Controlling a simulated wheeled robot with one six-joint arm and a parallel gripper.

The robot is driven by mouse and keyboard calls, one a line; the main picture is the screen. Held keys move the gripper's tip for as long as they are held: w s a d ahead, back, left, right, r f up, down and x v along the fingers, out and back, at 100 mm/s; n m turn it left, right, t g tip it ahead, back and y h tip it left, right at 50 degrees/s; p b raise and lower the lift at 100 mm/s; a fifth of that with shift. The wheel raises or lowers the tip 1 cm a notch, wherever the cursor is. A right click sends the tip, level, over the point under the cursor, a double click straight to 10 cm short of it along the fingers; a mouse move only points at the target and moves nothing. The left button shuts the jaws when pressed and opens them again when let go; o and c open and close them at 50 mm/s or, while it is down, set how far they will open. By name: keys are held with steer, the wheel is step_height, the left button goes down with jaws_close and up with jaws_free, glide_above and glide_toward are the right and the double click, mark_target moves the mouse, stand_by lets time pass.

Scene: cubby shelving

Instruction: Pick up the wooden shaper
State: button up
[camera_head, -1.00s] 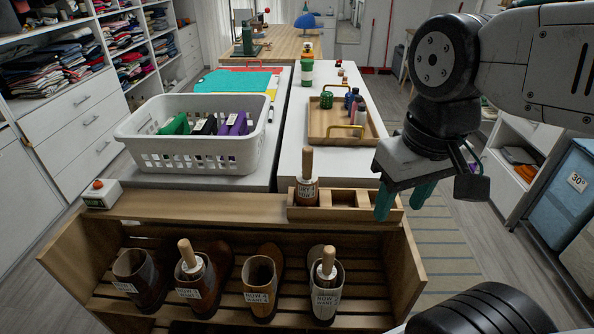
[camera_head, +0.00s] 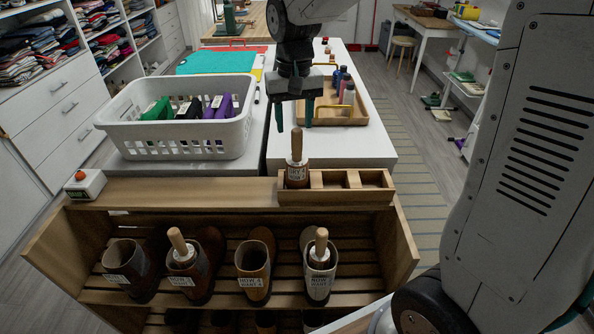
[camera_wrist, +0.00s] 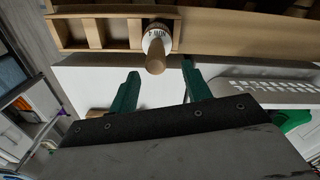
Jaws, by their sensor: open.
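A wooden shaper (camera_head: 297,147) with a pale round handle and a brown labelled body stands upright in the left compartment of a small wooden rack (camera_head: 335,196). The wrist view shows the same shaper (camera_wrist: 156,46) with its handle end towards me, at the edge of the rack (camera_wrist: 110,12). Two more shapers (camera_head: 179,243) (camera_head: 320,244) stand in boots below. My gripper (camera_head: 294,120) is open and empty, pointing down above the standing shaper. In the wrist view its green fingertips (camera_wrist: 160,74) lie on either side of the handle's end in the picture, with no visible contact.
Several boots (camera_head: 252,262) stand on the slatted shelf below the rack. A white basket (camera_head: 180,140) is at left, and a wooden tray (camera_head: 343,117) with bottles (camera_head: 348,94) lies behind my gripper. A white box with a red button (camera_head: 86,184) sits at the shelf's left end.

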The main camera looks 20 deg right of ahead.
mark_target(297, 146)
steer(key=f, duration=0.7)
steer(key=shift+s+d, duration=0.15)
steer(key=shift+s, duration=0.25)
jaws_close()
